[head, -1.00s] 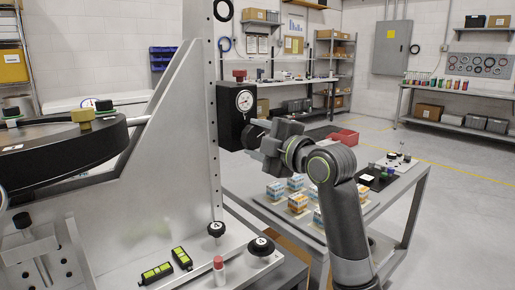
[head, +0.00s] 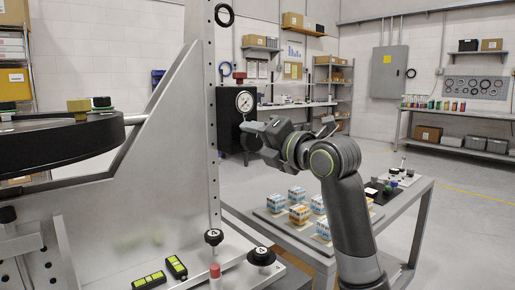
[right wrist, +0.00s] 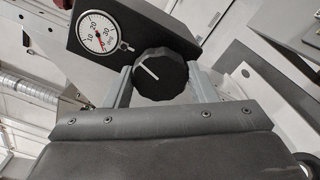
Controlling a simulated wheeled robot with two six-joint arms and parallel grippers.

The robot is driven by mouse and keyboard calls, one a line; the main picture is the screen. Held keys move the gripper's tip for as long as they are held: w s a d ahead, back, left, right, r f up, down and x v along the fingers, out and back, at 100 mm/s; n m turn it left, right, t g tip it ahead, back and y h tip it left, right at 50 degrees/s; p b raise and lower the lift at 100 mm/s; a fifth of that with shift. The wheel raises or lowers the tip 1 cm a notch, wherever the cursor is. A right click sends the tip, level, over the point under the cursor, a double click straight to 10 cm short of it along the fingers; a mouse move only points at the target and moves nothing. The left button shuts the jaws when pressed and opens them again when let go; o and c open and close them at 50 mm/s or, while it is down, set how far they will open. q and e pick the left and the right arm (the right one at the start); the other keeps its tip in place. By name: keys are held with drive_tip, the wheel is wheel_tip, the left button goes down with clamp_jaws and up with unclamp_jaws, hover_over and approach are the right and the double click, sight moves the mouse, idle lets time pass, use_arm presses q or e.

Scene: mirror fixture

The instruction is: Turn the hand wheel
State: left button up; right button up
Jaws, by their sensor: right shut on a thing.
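The hand wheel (right wrist: 160,76) is a dark faceted knob with a white line on its face, on a black box (head: 228,122). A white dial gauge (right wrist: 97,32) with a red needle sits on the same box beside the wheel; it also shows in the head view (head: 244,101). My right gripper (head: 257,133) is at the box just below the gauge. In the right wrist view its two fingers lie on either side of the wheel, shut on it. In the head view the gripper hides most of the wheel. My left gripper is not in view.
A metal plate fixture with a large black round part (head: 60,140) stands at the left. Black knobs (head: 261,256) and black-and-yellow blocks (head: 149,281) sit on its base. A grey table (head: 410,205) with several small boxes lies below my right arm. Open floor lies beyond.

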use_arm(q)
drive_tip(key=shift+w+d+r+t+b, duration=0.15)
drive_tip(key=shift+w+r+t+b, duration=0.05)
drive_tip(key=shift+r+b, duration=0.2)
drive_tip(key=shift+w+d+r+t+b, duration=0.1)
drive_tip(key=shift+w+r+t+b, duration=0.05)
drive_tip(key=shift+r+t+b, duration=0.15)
use_arm(e)
drive_tip(key=shift+f+n, duration=0.15)
drive_tip(key=shift+n, duration=1.45)
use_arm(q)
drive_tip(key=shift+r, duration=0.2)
use_arm(e)
drive_tip(key=o, duration=1)
drive_tip(key=shift+c, duration=0.2)
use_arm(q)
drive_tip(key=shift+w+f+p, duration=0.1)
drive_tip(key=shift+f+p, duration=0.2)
use_arm(e)
drive_tip(key=v, duration=1.7)
drive_tip(key=shift+s+d, duration=0.15)
